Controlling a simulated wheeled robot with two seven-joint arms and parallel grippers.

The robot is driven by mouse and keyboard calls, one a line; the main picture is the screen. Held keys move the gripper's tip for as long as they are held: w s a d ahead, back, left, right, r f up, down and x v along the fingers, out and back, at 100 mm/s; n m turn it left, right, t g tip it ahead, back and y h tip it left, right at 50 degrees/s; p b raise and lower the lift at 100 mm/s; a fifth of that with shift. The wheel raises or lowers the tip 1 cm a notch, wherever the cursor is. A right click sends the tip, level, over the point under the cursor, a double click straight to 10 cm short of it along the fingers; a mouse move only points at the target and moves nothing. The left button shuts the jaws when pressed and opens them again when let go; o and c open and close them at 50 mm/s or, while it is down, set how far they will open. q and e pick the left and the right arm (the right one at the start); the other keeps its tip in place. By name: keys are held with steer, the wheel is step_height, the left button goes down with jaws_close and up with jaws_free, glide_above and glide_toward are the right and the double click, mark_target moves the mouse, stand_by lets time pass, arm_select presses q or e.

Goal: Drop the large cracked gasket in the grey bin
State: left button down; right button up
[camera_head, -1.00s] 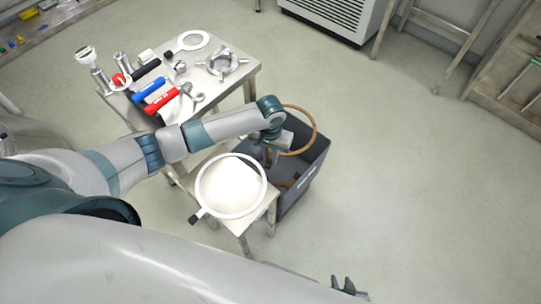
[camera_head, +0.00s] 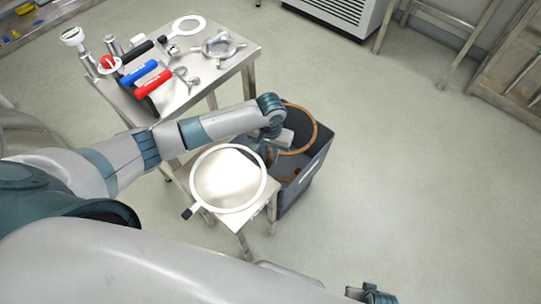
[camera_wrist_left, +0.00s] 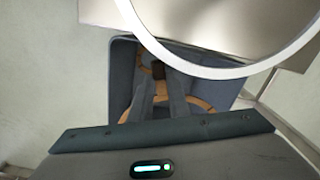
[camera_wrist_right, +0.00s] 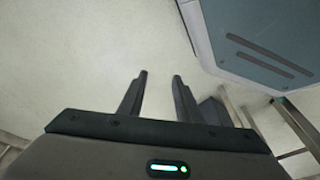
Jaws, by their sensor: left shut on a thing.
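The large gasket is a brown-orange ring (camera_head: 315,133) at the far part of the grey bin (camera_head: 313,178), seen partly behind my left wrist. My left gripper (camera_head: 268,153) is over the bin's left side and is shut on the gasket's near edge. In the left wrist view the closed fingers (camera_wrist_left: 158,75) meet at a dark brown piece, with orange arcs on both sides. The crack cannot be made out. Another brown piece (camera_head: 290,179) shows low in the bin. My right gripper (camera_wrist_right: 160,80) is open and empty, and shows only partly at the head view's bottom edge.
A small metal stand (camera_head: 240,222) beside the bin carries a white ring (camera_head: 194,183) with a black-tipped handle; it lies close under my left arm. A metal table (camera_head: 205,84) behind holds tools and fittings. Floor right of the bin is clear.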

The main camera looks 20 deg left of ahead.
arm_select(q)
steer(key=shift+f+b, duration=0.35)
steer(key=shift+f, duration=0.05)
arm_select(e)
steer(key=shift+w+a+r, duration=0.1)
steer(key=shift+w+r, duration=0.05)
steer(key=shift+r, duration=0.6)
steer(key=shift+w+r, duration=0.1)
steer(key=shift+r, duration=0.65)
